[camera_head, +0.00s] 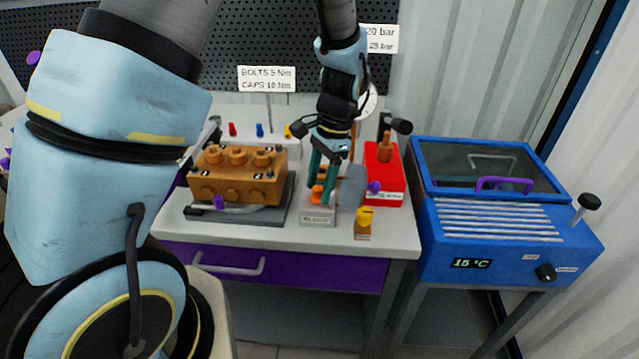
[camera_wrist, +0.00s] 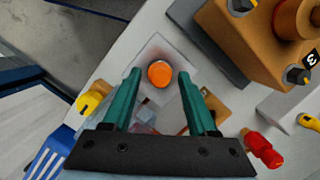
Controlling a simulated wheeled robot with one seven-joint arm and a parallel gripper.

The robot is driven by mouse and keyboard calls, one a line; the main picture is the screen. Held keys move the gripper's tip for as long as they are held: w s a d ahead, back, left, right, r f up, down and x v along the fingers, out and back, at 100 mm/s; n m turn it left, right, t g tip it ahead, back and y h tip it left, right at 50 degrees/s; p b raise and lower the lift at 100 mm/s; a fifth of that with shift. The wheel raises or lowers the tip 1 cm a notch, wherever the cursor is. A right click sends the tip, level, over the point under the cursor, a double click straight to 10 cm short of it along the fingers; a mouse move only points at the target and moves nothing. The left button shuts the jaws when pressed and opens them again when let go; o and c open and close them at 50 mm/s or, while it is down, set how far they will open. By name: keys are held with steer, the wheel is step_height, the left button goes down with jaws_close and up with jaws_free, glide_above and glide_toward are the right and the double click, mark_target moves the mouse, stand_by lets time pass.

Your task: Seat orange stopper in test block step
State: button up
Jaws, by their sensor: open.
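The orange stopper (camera_wrist: 159,74) shows as a round orange top on a small pale block (camera_wrist: 178,54) in the wrist view. Dark shading rings it; I cannot tell how deep it sits. In the head view the stopper (camera_head: 317,190) is at the block (camera_head: 318,218), which has a blurred label on its front. My gripper (camera_head: 319,194) points down over the block with its green fingers apart. In the wrist view my gripper (camera_wrist: 160,73) has one fingertip on each side of the stopper, with visible gaps and nothing held.
A brown pump block (camera_head: 238,178) stands left of the pale block on the bench. A red box (camera_head: 383,185) stands to the right, and a small yellow-topped piece (camera_head: 363,223) near the front edge. A blue chiller-like unit (camera_head: 490,215) stands farther right.

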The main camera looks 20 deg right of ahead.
steer(key=b+v, duration=0.2)
steer(key=v, duration=0.8)
steer(key=shift+r, duration=0.4)
steer(key=shift+w+d, duration=0.1)
steer(key=w+a+n, duration=0.1)
steer(key=a+n, duration=0.1)
steer(key=a, duration=0.2)
steer(key=w+a+n+h, duration=0.1)
steer(key=a+n, duration=0.1)
steer(key=a, duration=0.2)
steer(key=w+a+f+n, duration=0.1)
steer(key=a+n, duration=0.1)
steer(key=a, duration=0.2)
steer(key=shift+w+a+h, duration=0.3)
steer(key=shift+a, duration=0.05)
steer(key=s+a+f+n+t+h, duration=0.1)
steer(key=s+a+n+t, duration=0.1)
steer(key=a+n, duration=0.6)
steer(key=s+a, duration=0.1)
steer(key=a, duration=0.6)
steer(key=shift+a+f+n, duration=0.25)
steer(key=shift+f+n, duration=0.05)
steer(key=shift+f, duration=0.05)
